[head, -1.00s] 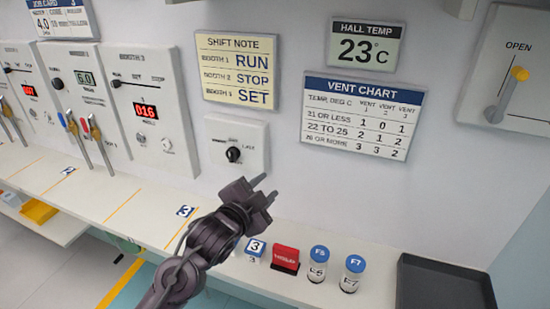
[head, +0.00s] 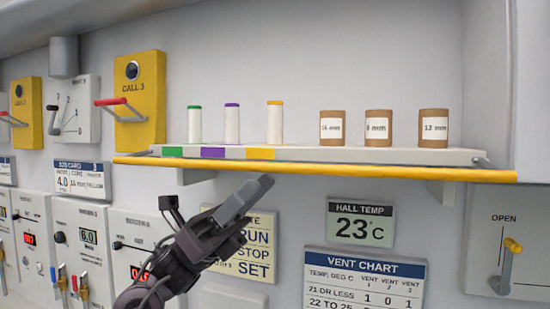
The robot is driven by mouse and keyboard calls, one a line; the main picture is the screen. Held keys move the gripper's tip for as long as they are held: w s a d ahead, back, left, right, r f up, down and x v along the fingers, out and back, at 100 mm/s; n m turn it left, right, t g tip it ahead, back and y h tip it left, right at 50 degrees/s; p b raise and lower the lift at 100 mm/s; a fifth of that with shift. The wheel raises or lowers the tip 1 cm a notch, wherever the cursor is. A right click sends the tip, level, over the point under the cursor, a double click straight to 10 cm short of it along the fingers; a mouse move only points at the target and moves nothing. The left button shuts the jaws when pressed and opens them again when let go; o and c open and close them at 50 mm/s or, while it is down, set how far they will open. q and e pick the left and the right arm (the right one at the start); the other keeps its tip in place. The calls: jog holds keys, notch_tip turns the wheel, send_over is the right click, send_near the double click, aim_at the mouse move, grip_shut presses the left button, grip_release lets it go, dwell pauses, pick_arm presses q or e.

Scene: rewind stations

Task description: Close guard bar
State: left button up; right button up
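The yellow guard bar (head: 330,169) runs along the front of the wall shelf (head: 350,154), just below its top edge. Short grey arms at the ends join it to the shelf. My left gripper (head: 246,197) is below the bar, left of its middle and apart from it in the picture. Its fingers overlap from this angle, so their gap is unclear; I see nothing held. A lever with a yellow grip (head: 512,245) is on a panel marked OPEN at the right. My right gripper is not in view.
White tubes with green (head: 195,124), purple (head: 232,124) and yellow (head: 275,122) tops stand on the shelf, with brown cores (head: 378,128) to their right. Yellow call boxes (head: 139,100) with red handles are at the left. Signs hang below the shelf.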

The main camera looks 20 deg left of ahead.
aim_at(276, 168)
pick_arm(q)
jog(key=p+x, duration=0.2)
jog(key=x, duration=0.3)
jog(key=shift+d+r, duration=0.1)
grip_shut()
